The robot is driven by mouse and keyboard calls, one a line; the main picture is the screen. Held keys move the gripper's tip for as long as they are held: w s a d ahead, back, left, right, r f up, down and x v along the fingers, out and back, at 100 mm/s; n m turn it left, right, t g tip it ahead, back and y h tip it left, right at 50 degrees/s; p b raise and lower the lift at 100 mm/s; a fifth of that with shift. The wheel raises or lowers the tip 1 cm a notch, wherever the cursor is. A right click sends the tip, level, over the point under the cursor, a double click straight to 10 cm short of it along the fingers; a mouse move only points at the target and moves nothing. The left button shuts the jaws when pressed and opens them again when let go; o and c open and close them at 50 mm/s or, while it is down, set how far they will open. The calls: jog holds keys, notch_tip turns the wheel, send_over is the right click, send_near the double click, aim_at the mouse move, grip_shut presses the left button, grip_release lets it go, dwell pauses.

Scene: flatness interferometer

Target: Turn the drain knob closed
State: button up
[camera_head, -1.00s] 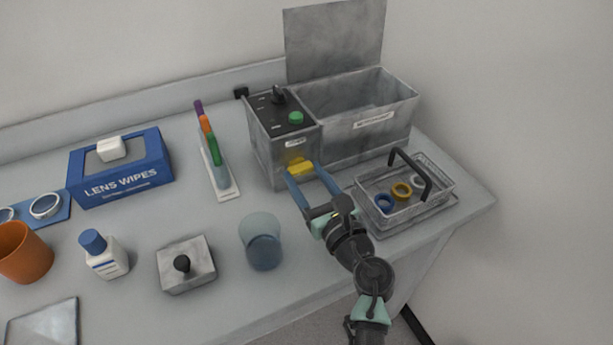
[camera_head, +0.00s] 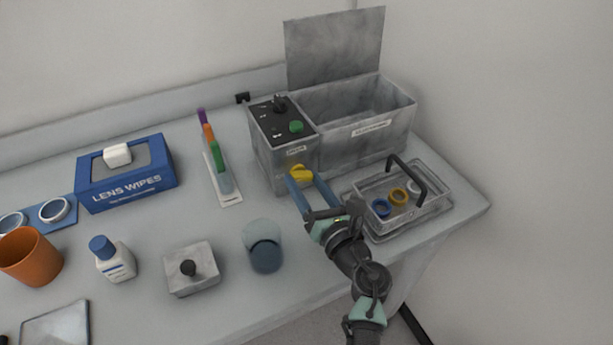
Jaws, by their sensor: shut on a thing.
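The yellow drain knob (camera_head: 300,174) sits low on the front of the grey metal tank unit (camera_head: 284,152). It looks tilted, and its lower part is partly hidden by the fingers. My gripper (camera_head: 304,180) has its two blue fingers on either side of the knob and is shut on it. The tank's open basin (camera_head: 352,106) is at the right of the unit with its lid (camera_head: 334,46) raised behind.
A wire basket (camera_head: 446,192) with coloured rings and a black handle stands right of my gripper. A glass beaker (camera_head: 263,245) is to the left in front, beside a small metal block (camera_head: 191,270). A lens wipes box (camera_head: 126,184) is farther left.

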jog(key=m+p, duration=0.2)
jog(key=m, duration=0.1)
jog(key=shift+r+m+p, duration=0.15)
jog(key=shift+m+p, duration=0.15)
jog(key=shift+m, duration=0.1)
jog(key=m+p, duration=0.2)
jog(key=m, duration=0.1)
jog(key=shift+m, duration=0.3)
jog(key=m+p, duration=0.2)
jog(key=m, duration=0.2)
jog(key=shift+p, duration=0.3)
jog(key=shift+m+p, duration=0.45)
jog(key=shift+m, duration=0.85)
jog(key=o, duration=1.4)
jog(key=shift+c, duration=0.2)
jog(key=shift+s+d, duration=0.1)
jog(key=p+v, duration=0.2)
jog(key=v, duration=1)
jog(key=shift+s+d, duration=0.2)
jog(key=shift+s, duration=0.15)
